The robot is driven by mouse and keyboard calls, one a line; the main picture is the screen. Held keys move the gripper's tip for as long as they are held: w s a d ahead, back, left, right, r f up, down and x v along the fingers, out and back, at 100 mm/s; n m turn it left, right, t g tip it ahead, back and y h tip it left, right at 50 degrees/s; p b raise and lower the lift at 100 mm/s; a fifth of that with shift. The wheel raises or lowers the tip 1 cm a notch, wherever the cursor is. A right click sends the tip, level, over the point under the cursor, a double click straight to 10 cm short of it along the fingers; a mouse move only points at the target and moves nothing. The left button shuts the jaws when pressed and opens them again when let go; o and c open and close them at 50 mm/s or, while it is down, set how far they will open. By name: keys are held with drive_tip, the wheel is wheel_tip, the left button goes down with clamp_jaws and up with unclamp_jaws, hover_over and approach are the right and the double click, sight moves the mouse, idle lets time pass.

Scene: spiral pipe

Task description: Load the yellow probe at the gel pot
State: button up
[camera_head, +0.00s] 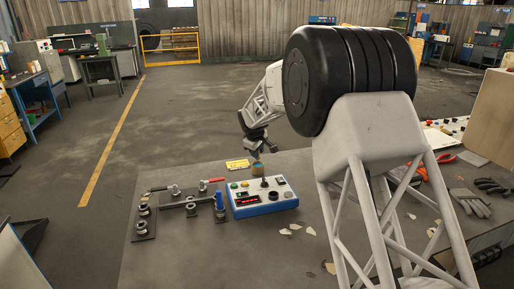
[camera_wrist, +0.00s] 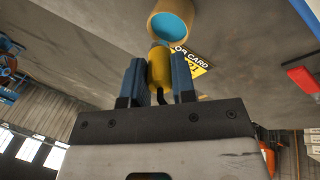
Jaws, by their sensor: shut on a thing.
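In the wrist view, my gripper (camera_wrist: 160,63) is shut on the yellow probe (camera_wrist: 160,72), which sits between the two blue fingers with a dark cable at its rear. The probe's bluish front end points at the gel pot (camera_wrist: 154,22), a tan round pot with blue gel inside. The probe's end is close to the pot's rim; I cannot tell whether they touch. In the head view, the gel pot (camera_head: 257,169) stands on the table behind the blue control box, with my gripper (camera_head: 257,152) just above it. The probe cannot be made out there.
A yellow card (camera_head: 237,164) lies left of the pot. The blue control box (camera_head: 263,198) is in front, with a pipe assembly (camera_head: 185,203) to its left. Pale chips, gloves (camera_head: 470,202) and tools lie at the right. The table's front left is clear.

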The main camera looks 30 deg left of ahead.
drive_tip(key=shift+f, duration=1.1)
drive_tip(key=shift+f, duration=0.9)
idle(2.1)
drive_tip(key=shift+r, duration=0.1)
drive_tip(key=shift+r, duration=3.6)
drive_tip(key=shift+d, duration=0.1)
drive_tip(key=w+d+r+m+h, duration=0.1)
drive_tip(key=w+d+m, duration=0.15)
drive_tip(key=d, duration=0.65)
drive_tip(key=w+d+r+m, duration=0.15)
drive_tip(key=w+d, duration=0.25)
drive_tip(key=d, duration=0.5)
drive_tip(key=s+d+r+m+g+h, duration=0.1)
drive_tip(key=d+m, duration=0.5)
drive_tip(key=d, duration=1.8)
drive_tip(key=d+r+m+g+h, duration=0.1)
drive_tip(key=d+m, duration=0.5)
drive_tip(key=d, duration=1.8)
drive_tip(key=shift+s+d+r+m+h, duration=0.3)
drive_tip(key=shift+s+m+h, duration=0.1)
drive_tip(key=shift+h, duration=0.5)
